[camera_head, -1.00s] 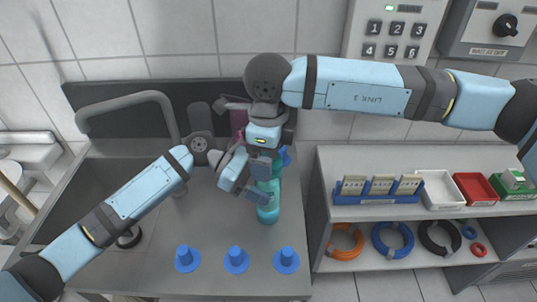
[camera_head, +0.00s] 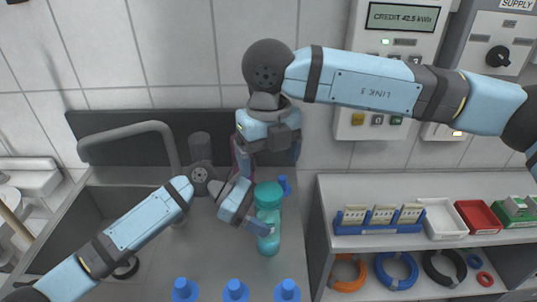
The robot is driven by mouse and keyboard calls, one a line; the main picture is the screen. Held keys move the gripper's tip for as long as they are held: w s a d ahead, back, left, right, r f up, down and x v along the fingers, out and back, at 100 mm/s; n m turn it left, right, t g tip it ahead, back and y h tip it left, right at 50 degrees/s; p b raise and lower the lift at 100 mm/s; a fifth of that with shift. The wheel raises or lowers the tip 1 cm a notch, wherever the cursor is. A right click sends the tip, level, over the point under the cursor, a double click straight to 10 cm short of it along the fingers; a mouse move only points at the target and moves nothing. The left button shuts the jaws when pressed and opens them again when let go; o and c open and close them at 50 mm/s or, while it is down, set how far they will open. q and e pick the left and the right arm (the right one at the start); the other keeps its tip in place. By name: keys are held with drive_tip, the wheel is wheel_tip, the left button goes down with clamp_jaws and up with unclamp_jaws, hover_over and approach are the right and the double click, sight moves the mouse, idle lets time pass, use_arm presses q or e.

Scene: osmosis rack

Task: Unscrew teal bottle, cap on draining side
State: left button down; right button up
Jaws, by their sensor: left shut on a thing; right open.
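The teal bottle (camera_head: 268,242) stands upright on the grey counter, to the right of the sink. Its round, darker teal top (camera_head: 268,192) is uncovered and seems to be the cap on the neck; whether it is loose cannot be told. My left gripper (camera_head: 263,226) is shut on the bottle's side from the left, below the top. My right gripper (camera_head: 270,150) is open and empty above the bottle, pointing down and apart from it. The sink's draining side (camera_head: 215,262) is the flat counter around the bottle.
Several blue pegs (camera_head: 235,290) stand along the counter's front. Another blue piece (camera_head: 285,185) is behind the bottle, and a purple thing is partly hidden behind my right gripper. The faucet (camera_head: 125,135) arches over the sink (camera_head: 75,225). A shelf (camera_head: 335,200) with trays and coils stands right.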

sight(269, 190)
drive_tip(key=shift+f+m, duration=0.35)
drive_tip(key=shift+m, duration=0.05)
drive_tip(key=shift+f, duration=3.55)
drive_tip(key=c, duration=1)
drive_tip(key=shift+o, duration=0.2)
drive_tip(key=n, duration=0.5)
drive_tip(key=shift+n, duration=0.4)
drive_tip(key=n, duration=0.4)
drive_tip(key=shift+w+d, duration=0.1)
drive_tip(key=o, duration=1)
